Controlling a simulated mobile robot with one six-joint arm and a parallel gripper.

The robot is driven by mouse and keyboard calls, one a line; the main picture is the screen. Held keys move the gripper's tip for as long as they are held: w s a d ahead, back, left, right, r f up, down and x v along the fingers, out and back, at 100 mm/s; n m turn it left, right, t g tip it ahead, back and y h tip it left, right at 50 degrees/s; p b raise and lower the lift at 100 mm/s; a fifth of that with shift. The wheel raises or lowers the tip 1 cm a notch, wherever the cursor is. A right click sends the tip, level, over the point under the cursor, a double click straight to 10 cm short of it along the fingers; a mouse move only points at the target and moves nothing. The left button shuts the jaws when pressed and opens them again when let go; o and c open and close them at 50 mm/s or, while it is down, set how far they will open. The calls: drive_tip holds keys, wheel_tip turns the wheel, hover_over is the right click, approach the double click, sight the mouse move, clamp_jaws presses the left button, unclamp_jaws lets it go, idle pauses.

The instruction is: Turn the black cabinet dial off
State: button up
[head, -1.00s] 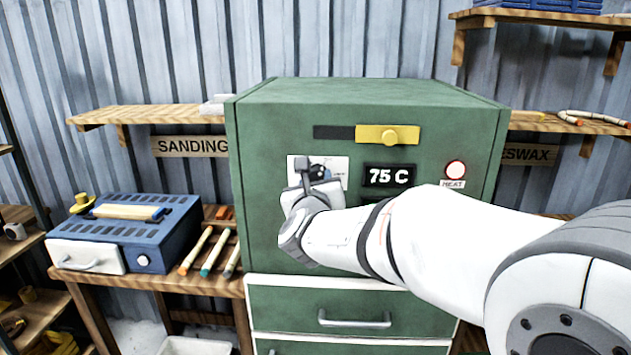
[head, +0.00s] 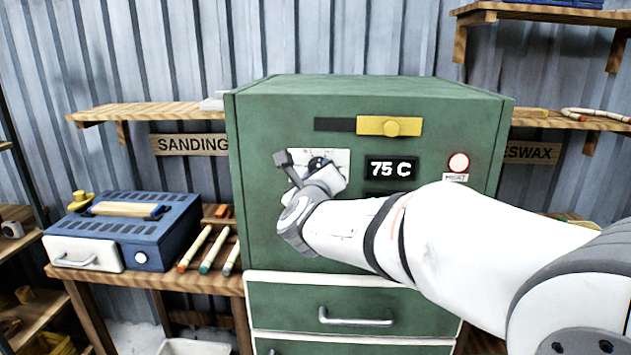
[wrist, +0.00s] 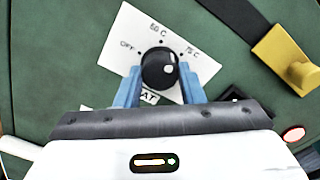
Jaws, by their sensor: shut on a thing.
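The black dial (wrist: 158,68) sits on a white label plate (wrist: 125,40) on the green cabinet (head: 270,220). In the wrist view the plate reads OFF at left, a middle temperature above, and 75 C at right. A white mark shows on the dial's right side; its exact setting is hard to tell. My gripper (wrist: 160,76) has its blue fingers on either side of the dial, shut on it. In the head view my gripper (head: 320,172) covers most of the dial and part of the plate. The cabinet display (head: 391,169) reads 75 C.
A yellow latch (head: 390,126) lies above the display, and a round HEAT lamp (head: 458,163) is to its right. A drawer handle (head: 355,318) is below. A blue box (head: 150,225) and several coloured sticks (head: 213,250) stand on the left bench.

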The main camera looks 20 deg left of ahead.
drive_tip(key=shift+f+n+p, duration=0.1)
drive_tip(key=shift+n+p, duration=1.65)
drive_tip(key=shift+n, duration=7.95)
drive_tip(key=o, duration=1)
drive_tip(key=b+v, duration=0.1)
drive_tip(key=v, duration=0.6)
drive_tip(key=shift+s, duration=0.4)
